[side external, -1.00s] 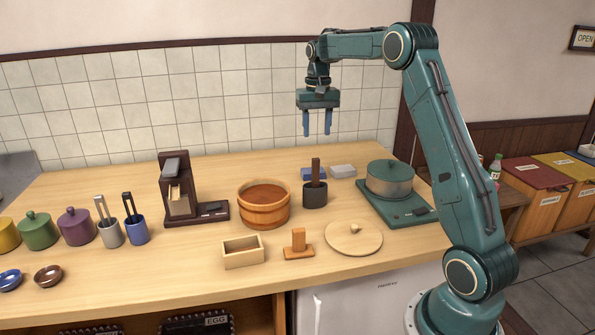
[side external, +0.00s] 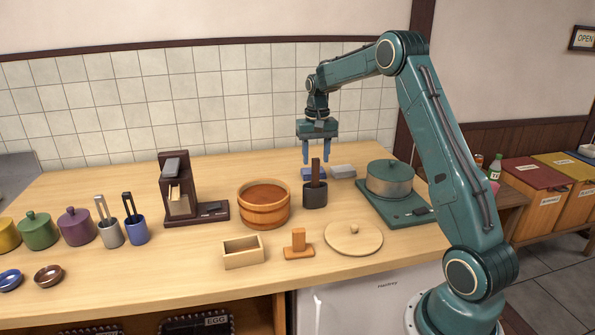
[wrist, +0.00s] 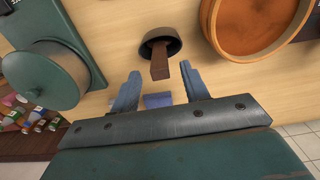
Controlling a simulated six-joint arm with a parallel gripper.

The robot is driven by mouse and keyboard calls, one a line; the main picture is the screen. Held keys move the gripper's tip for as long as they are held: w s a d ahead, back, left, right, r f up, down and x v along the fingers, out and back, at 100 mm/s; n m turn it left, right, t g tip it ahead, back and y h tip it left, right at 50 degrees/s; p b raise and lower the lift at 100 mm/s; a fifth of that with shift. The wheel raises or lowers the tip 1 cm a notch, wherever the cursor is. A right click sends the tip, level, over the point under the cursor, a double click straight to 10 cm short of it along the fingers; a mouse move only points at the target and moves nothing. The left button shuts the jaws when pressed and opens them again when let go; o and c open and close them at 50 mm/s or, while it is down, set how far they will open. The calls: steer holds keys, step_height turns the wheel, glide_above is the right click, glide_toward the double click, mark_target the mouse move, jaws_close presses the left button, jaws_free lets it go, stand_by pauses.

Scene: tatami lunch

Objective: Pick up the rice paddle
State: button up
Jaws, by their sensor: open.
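The rice paddle (side external: 316,171) stands upright in a dark grey cup (side external: 315,195), with its brown wooden handle sticking up. Its lower part is hidden inside the cup. My gripper (side external: 316,159) is open and empty, pointing down, with its blue fingers near the top of the paddle. In the wrist view the paddle (wrist: 159,62) and its dark cup (wrist: 170,41) lie beyond the fingertips of my gripper (wrist: 160,75), roughly in line with the gap between them. The paddle does not appear to be gripped.
A round wooden tub (side external: 264,218) stands left of the cup. A green lidded pot (side external: 389,182) stands on a green base to the right. Blue and grey blocks (side external: 343,171) lie just behind the cup. A round wooden lid (side external: 338,243) lies in front.

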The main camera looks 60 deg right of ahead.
mark_target(316, 170)
steer(key=shift+s+a+f, duration=0.1)
steer(key=shift+f, duration=2.5)
jaws_close()
steer(key=shift+r, duration=0.2)
step_height(316, 170, up, 20)
steer(key=shift+f, duration=0.15)
steer(key=shift+a, duration=0.1)
